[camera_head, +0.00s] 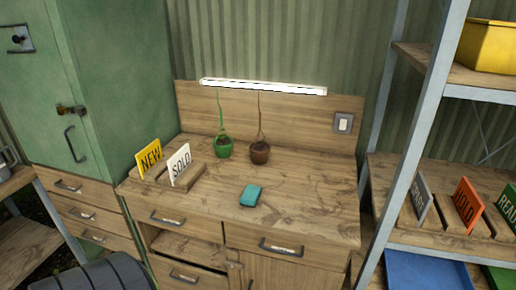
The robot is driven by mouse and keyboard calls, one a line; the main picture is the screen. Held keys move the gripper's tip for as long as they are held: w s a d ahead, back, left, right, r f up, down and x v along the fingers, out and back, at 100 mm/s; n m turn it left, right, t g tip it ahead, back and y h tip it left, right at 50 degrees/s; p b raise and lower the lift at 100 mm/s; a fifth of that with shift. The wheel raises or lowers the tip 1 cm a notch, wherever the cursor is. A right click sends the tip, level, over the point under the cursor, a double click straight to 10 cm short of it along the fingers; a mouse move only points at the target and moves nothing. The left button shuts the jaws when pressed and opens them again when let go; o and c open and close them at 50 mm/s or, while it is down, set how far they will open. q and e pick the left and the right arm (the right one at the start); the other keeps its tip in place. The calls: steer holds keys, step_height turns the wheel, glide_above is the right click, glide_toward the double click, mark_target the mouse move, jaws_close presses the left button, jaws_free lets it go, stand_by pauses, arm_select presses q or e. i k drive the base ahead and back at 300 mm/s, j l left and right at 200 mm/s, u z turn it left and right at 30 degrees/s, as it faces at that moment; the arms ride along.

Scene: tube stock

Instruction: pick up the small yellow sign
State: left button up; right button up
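The small yellow sign (149,158) reads "NEW" and stands upright, leaning slightly, at the back left of the wooden workbench (310,205). It sits in a wooden holder (200,180), just left of a white sign (180,165) that reads "SOLD". The white sign is close beside it and slightly nearer to me. Neither of my grippers is in view, and nothing is seen touching the yellow sign.
A green cabinet (115,80) rises at left. The right shelf (450,235) holds more signs, a yellow bin (490,45) and a blue tray (425,272). The bench's front right is clear.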

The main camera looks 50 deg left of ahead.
mark_target(149, 156)
steer(key=u, duration=2.3)
